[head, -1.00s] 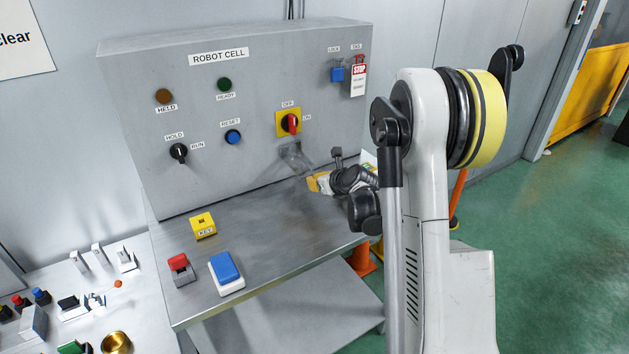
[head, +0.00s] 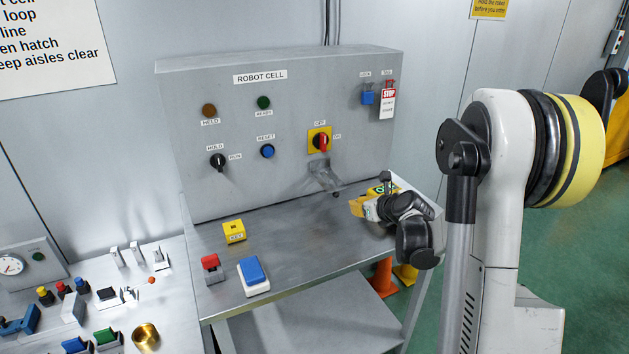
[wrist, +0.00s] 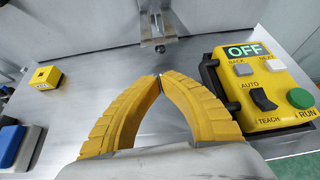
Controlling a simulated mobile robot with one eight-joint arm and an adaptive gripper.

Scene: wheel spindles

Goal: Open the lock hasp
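The lock hasp (head: 323,175) is a grey metal piece on the front of the ROBOT CELL panel, below the red rotary switch (head: 321,141) on its yellow plate. In the wrist view the hasp (wrist: 158,22) shows at the top middle, straight ahead of the fingertips and apart from them, with a small dark knob at its lower end. My gripper (head: 355,207) is right of and below the hasp, low over the panel's table. In the wrist view its yellow ribbed fingers (wrist: 161,76) meet at the tips with nothing between them. The hasp's upper part is cut off there.
A yellow pendant (wrist: 258,85) reading OFF is close to the right finger. A yellow KEY box (head: 234,231), a red button (head: 211,268) and a blue button (head: 253,276) stand on the table's left. A blue lock (head: 367,97) and STOP tag (head: 387,104) hang at the panel's upper right.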

